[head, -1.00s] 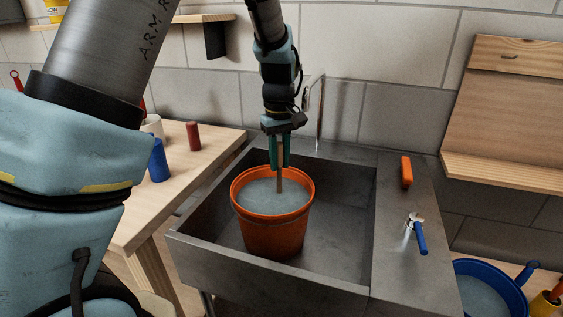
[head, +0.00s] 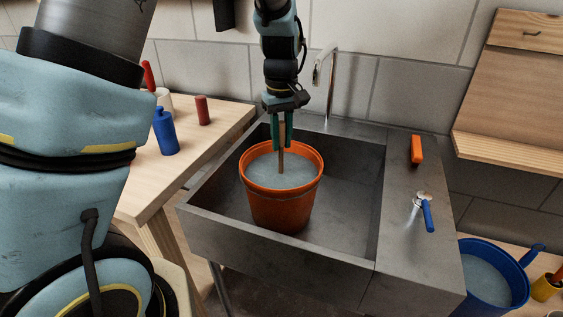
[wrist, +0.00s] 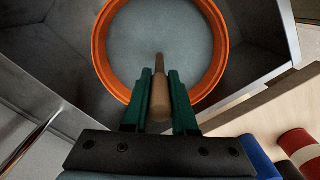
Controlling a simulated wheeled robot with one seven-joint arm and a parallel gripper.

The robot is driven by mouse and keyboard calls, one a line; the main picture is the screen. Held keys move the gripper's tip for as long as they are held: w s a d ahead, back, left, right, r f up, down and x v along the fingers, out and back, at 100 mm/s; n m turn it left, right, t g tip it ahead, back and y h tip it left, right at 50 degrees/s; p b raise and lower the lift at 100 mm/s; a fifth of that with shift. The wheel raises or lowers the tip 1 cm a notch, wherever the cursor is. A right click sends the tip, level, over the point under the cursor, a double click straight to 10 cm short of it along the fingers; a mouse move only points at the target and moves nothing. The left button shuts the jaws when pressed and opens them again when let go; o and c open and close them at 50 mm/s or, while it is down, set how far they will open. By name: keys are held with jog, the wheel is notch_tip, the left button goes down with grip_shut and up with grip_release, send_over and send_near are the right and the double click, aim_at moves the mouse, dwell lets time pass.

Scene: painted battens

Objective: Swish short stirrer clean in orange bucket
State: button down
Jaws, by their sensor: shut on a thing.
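The orange bucket (head: 281,206) stands upright in the grey sink, filled with greyish water (head: 270,172). It also shows in the wrist view (wrist: 103,58), with its round rim beyond my fingers. My gripper (head: 282,145) is above the bucket, with its green fingers shut on the short wooden stirrer (head: 281,160). The stirrer points down, and its lower end reaches the water within the rim. In the wrist view the stirrer's brown handle (wrist: 160,98) sits between the fingers. How deep the stirrer's end goes is hidden by the cloudy water.
The sink (head: 350,206) has free floor right of the bucket. A tap (head: 328,85) rises behind it. An orange block (head: 417,150) and a blue-handled valve (head: 427,213) are on the right ledge. Bottles, one blue (head: 165,134), stand on the left table. A blue bucket (head: 490,270) is lower right.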

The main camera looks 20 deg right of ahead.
jog(key=shift+r+p, duration=3.6)
jog(key=shift+r, duration=0.7)
